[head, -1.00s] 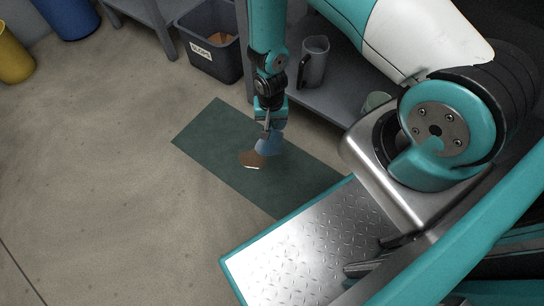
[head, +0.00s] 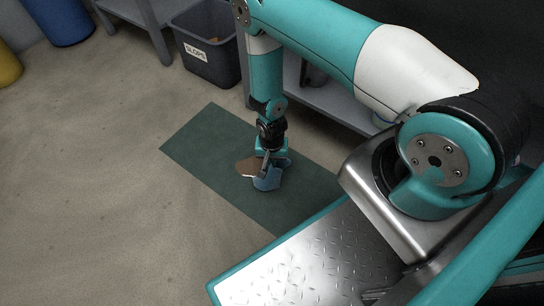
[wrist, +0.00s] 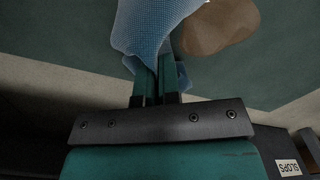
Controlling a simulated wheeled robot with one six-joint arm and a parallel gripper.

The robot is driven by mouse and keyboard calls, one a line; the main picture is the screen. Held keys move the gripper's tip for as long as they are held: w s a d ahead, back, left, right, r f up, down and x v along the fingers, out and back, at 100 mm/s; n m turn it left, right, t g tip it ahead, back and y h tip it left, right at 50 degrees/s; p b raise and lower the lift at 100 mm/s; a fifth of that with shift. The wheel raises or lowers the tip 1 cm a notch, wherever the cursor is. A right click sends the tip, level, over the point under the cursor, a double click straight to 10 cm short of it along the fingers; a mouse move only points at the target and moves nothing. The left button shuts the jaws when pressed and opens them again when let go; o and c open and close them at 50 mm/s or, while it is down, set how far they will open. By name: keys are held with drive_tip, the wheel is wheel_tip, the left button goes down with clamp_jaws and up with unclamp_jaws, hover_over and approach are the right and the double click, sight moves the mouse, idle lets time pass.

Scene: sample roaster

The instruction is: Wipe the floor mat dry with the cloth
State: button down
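The dark green floor mat (head: 205,141) lies flat on the concrete floor; it also shows in the wrist view (wrist: 285,60). A brown wet patch (head: 246,166) is on the mat, and it shows at the upper right of the wrist view (wrist: 218,27). My gripper (head: 267,168) points down over the mat beside the patch. Its fingers (wrist: 159,75) are close together on the blue cloth (head: 268,180), which hangs bunched around them. In the wrist view the cloth (wrist: 147,28) hides the fingertips. In the head view the cloth lies just in front and right of the patch, at or close to the mat.
A dark grey bin labelled SLOPS (head: 207,56) stands beyond the mat. A grey bench with a lower shelf (head: 318,100) runs behind my arm. A blue barrel (head: 68,20) stands at the upper left. The floor left of the mat (head: 90,180) is clear.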

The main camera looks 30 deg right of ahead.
sight(272, 172)
wheel_tip(272, 172, down, 5)
drive_tip(key=b, duration=0.2)
drive_tip(key=shift+r+b, duration=0.1)
drive_tip(key=shift+b, duration=0.25)
drive_tip(key=shift+c, duration=1.4)
unclamp_jaws()
drive_tip(key=shift+r, duration=0.1)
drive_tip(key=shift+f+b, duration=0.7)
drive_tip(key=shift+f, duration=0.35)
clamp_jaws()
